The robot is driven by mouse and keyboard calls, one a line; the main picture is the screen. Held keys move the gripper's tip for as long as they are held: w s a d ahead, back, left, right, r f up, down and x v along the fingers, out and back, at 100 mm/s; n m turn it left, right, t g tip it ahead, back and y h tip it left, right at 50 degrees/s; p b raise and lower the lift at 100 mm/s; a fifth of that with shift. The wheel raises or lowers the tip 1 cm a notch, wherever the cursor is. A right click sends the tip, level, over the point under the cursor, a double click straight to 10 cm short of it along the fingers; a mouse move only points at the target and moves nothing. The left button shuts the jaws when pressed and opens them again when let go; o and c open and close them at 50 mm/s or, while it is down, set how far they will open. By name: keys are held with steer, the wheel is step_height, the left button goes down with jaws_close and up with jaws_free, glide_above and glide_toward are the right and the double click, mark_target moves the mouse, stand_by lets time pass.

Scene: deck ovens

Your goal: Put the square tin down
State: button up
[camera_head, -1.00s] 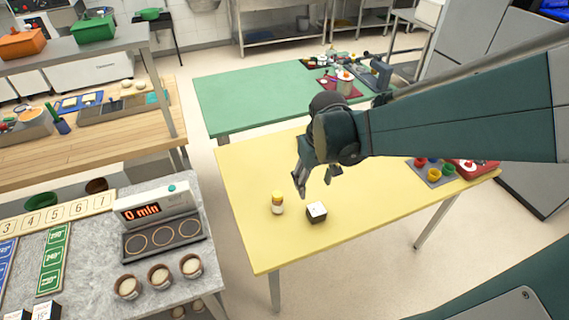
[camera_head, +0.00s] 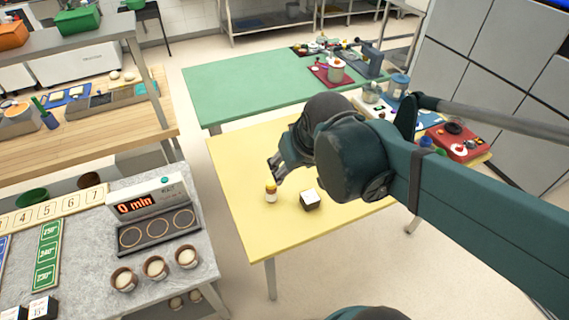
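A small dark square tin (camera_head: 310,200) with a white top sits upright on the yellow table (camera_head: 240,230). My gripper (camera_head: 277,170) is to the left of the tin and farther back, above the table, apart from it. Its fingers look parted with nothing seen between them. Part of the gripper is hidden behind my own wrist.
A green table (camera_head: 230,90) stands behind. Red equipment (camera_head: 455,140) sits at the yellow table's right end. At left, a grey counter holds a 0 min timer unit (camera_head: 150,205) and three cups (camera_head: 155,268). The yellow table's front is clear.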

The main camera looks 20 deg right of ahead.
steer(key=shift+t, duration=0.9)
steer(key=s+a+r, duration=0.2)
steer(key=s, duration=0.1)
steer(key=shift+a+r, duration=0.35)
steer(key=shift+o, duration=0.5)
